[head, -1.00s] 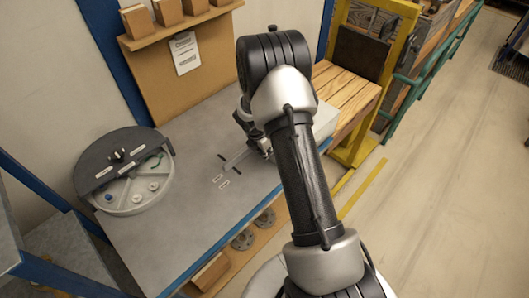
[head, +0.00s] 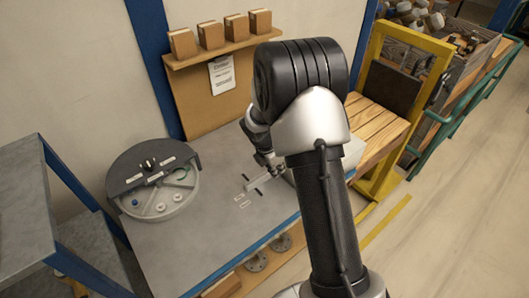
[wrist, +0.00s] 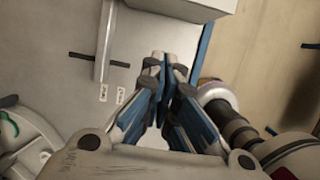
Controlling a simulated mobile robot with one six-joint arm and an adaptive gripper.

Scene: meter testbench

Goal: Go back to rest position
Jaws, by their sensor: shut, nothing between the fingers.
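My gripper (head: 268,160) hangs over the right part of the grey bench top (head: 205,250), partly hidden behind my arm in the head view. In the wrist view its fingers (wrist: 165,65) meet at the tips, shut with nothing between them. The tips appear over the bench near its blue edge. The round meter (head: 155,202), with a dark cover over its back half, lies on the bench to the left, apart from the gripper. Part of it shows at the lower left of the wrist view (wrist: 22,145).
A pale bar with dark strips and small labels (head: 242,203) lies near the gripper. Several boxes (head: 222,35) stand on a back shelf. A wooden surface (head: 385,125) and yellow frame (head: 430,50) stand right. A blue-framed shelf (head: 40,200) stands left. The right floor is clear.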

